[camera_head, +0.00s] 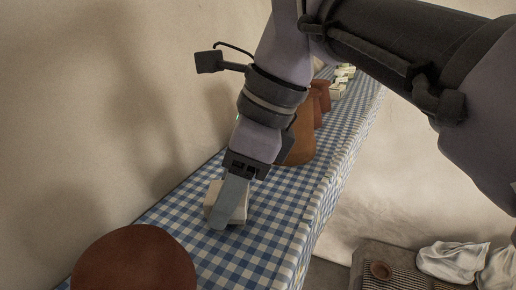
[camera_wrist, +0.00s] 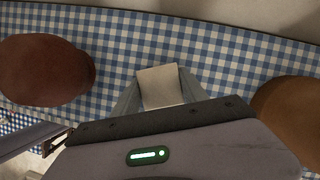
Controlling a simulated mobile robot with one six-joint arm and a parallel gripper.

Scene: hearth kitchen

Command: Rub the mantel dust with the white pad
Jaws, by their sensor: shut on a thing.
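The white pad (camera_head: 238,203) is a small off-white block between the fingers of my gripper (camera_head: 232,203), low over the blue and white checked cloth on the mantel (camera_head: 262,232). In the wrist view the pad (camera_wrist: 161,85) shows between the two grey fingers of my gripper (camera_wrist: 161,94), which are shut on it. The pad looks at or very near the cloth; I cannot tell whether it touches. I cannot make out any dust on the cloth in either view.
A round reddish-brown pot (camera_head: 135,262) stands at the near end, also in the wrist view (camera_wrist: 42,70). An orange-brown pot (camera_head: 300,142) stands behind my gripper, with smaller red pots (camera_head: 320,92) and pale blocks (camera_head: 341,80) beyond. The wall (camera_head: 90,110) runs along the left.

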